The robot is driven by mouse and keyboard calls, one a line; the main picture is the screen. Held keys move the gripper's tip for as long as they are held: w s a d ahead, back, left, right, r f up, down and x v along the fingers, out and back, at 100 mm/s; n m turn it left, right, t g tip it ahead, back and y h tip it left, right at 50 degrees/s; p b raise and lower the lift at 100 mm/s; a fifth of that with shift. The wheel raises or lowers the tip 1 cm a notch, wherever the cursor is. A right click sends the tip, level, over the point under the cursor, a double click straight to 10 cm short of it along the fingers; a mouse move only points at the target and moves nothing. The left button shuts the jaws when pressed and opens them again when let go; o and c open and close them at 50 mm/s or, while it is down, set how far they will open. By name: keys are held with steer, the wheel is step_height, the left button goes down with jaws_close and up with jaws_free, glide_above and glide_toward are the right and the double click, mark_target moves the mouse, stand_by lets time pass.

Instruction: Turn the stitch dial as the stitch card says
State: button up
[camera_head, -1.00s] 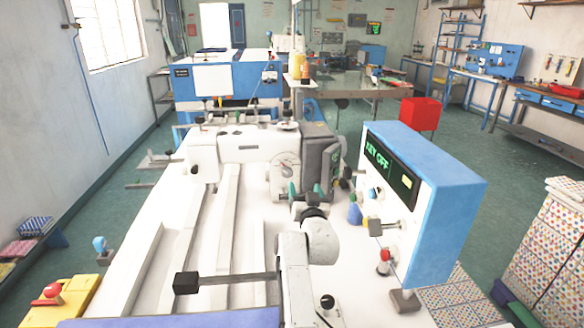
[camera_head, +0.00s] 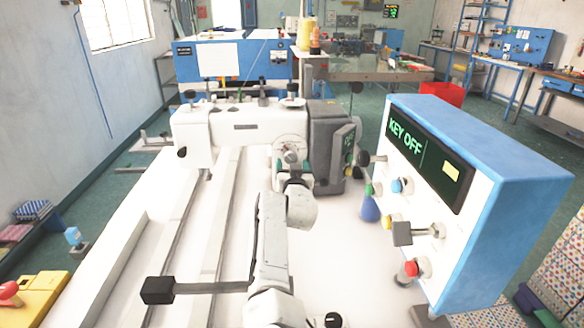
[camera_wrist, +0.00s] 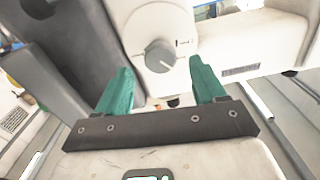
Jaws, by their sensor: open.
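The stitch dial (camera_wrist: 160,57) is a round grey knob with a raised grip bar and a pale pointer line, on a white plate on the sewing machine head. Small marks sit on the plate to its right. My gripper (camera_wrist: 161,66) is open, its two green fingers apart on either side of the dial in the picture; I cannot tell whether they touch it. In the head view the dial plate (camera_head: 289,146) is partly hidden by my wrist. I cannot make out a stitch card for certain.
A blue and white control box (camera_head: 500,160) at the right reads "KEY OFF" and carries knobs and a red button. A dark grey housing (camera_head: 328,130) stands just right of the dial. A blue machine (camera_head: 262,62) is behind. The white bed (camera_head: 120,265) is broad and mostly clear.

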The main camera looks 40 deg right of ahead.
mark_target(291, 159)
steer(key=b+x, duration=0.3)
steer(key=shift+w+d+f, duration=0.15)
steer(key=shift+w+f, duration=0.1)
steer(key=shift+w, duration=0.1)
steer(key=shift+w+d+r+b, duration=0.25)
steer(key=shift+w+d+b, duration=0.15)
steer(key=shift+b, duration=0.2)
steer(key=shift+c, duration=0.4)
steer(key=shift+a, duration=0.1)
steer(key=c, duration=1)
